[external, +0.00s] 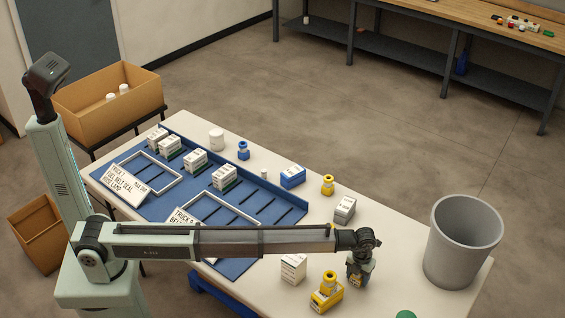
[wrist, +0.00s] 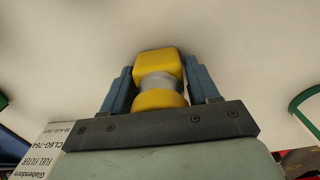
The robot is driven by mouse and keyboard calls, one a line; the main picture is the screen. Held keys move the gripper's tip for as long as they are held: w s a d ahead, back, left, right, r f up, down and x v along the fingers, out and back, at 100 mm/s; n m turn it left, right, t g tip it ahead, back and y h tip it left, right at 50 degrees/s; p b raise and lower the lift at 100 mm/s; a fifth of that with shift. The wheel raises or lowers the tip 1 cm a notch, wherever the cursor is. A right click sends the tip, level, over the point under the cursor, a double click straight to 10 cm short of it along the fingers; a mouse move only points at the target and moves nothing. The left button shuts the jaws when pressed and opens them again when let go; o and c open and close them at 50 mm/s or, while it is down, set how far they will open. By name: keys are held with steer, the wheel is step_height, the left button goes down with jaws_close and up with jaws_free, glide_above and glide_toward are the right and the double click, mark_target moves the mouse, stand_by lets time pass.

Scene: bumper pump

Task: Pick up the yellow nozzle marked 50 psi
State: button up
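In the wrist view a yellow piece with a grey middle band (wrist: 158,82) lies between the two blue-grey fingers of my gripper (wrist: 162,85). The fingers are close on both sides of it; I cannot tell whether they press on it. No marking can be read on it. In the external view my gripper (external: 359,279) points down over the front right of the table, with a bit of yellow at its tips. A yellow nozzle-like piece (external: 326,292) stands just left of it, and another (external: 327,185) stands farther back. Their markings are too small to read.
A white box (external: 293,267) stands left of my gripper, a grey-white box (external: 344,209) behind it. A grey bin (external: 463,243) is at the right and a green round thing (external: 406,314) at the front edge. Blue trays (external: 152,205) with boxes fill the left.

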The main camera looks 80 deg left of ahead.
steer(key=c, duration=0.8)
steer(key=shift+c, duration=0.2)
